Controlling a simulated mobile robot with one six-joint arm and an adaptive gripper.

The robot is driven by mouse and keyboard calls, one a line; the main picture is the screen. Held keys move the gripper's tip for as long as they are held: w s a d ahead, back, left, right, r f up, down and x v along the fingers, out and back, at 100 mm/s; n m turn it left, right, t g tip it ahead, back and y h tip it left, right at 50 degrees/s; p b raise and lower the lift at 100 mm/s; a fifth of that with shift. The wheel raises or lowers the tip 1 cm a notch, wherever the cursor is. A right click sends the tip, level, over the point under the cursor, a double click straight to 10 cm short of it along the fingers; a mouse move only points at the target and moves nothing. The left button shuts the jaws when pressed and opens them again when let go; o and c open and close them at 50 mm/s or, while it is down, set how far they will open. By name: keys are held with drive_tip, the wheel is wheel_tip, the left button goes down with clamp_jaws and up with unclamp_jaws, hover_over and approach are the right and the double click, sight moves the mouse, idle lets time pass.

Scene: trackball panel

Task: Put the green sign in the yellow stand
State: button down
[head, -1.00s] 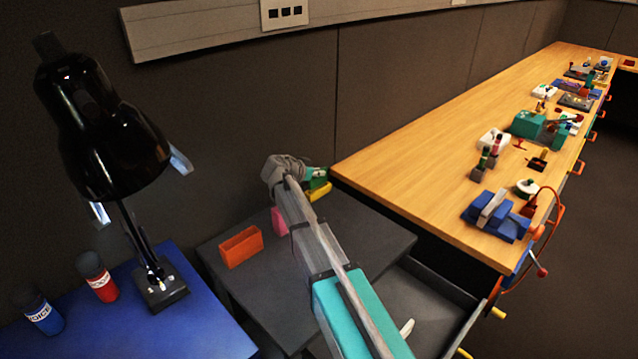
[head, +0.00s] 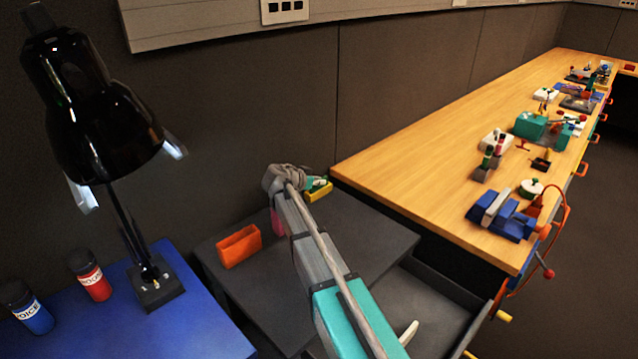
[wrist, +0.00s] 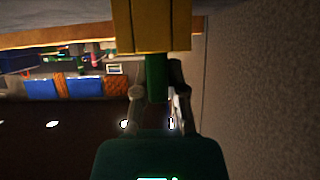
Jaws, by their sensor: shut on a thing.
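The yellow stand (head: 322,192) is at the back of the dark grey table, beside the wooden bench. In the wrist view the yellow stand (wrist: 151,25) fills the top middle. My gripper (wrist: 157,92) is shut on the green sign (wrist: 157,77), with a finger on each side of it. The far end of the green sign meets the edge of the yellow stand in the picture. I cannot tell how far it is in the stand. In the head view my gripper (head: 308,183) is right at the stand, and my arm hides part of the area.
An orange holder (head: 239,246) stands on the grey table (head: 365,232), and a pink block (head: 276,222) is partly behind my arm. An open drawer (head: 430,310) is below. A black lamp (head: 95,110) stands at left. The bench (head: 400,165) carries several devices.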

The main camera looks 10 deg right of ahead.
drive_tip(key=shift+f, duration=0.2)
drive_tip(key=c, duration=0.7)
unclamp_jaws()
drive_tip(key=shift+r, duration=0.15)
drive_tip(key=shift+r, duration=0.15)
drive_tip(key=p+v, duration=0.5)
drive_tip(key=v, duration=0.7)
